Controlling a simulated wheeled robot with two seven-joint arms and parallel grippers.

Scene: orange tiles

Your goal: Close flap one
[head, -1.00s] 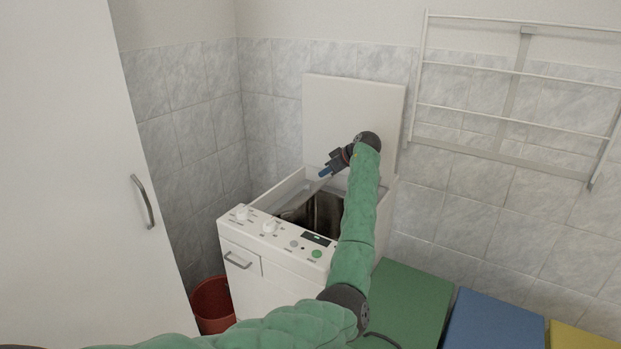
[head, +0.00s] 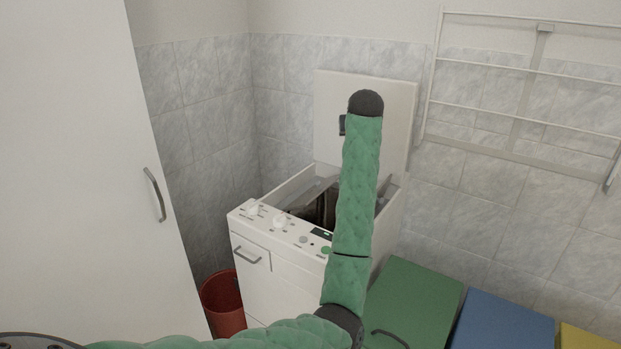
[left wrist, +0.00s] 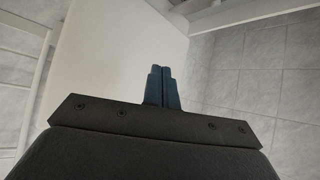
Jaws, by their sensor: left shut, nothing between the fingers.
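A white top-loading washing machine (head: 262,263) stands in the corner with its lid (head: 333,98) upright against the wall. Its top is open, and the dark drum opening (head: 310,212) shows inside, with a pale grey panel (head: 312,190) slanting beside it. I cannot tell for sure which part is flap one; my arm hides part of the opening. My left arm reaches up over the machine in front of the lid, and its hand is mostly hidden behind the forearm. In the left wrist view my left gripper (left wrist: 162,88) has its blue fingers together, empty, before the pale lid (left wrist: 110,60). My right gripper is out of view.
A tall white cabinet (head: 75,150) stands at the left. A red bucket (head: 222,305) is on the floor by the machine. Green (head: 420,300), blue (head: 503,322) and yellow (head: 583,338) blocks stand to the right, below a white wall rack (head: 525,80).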

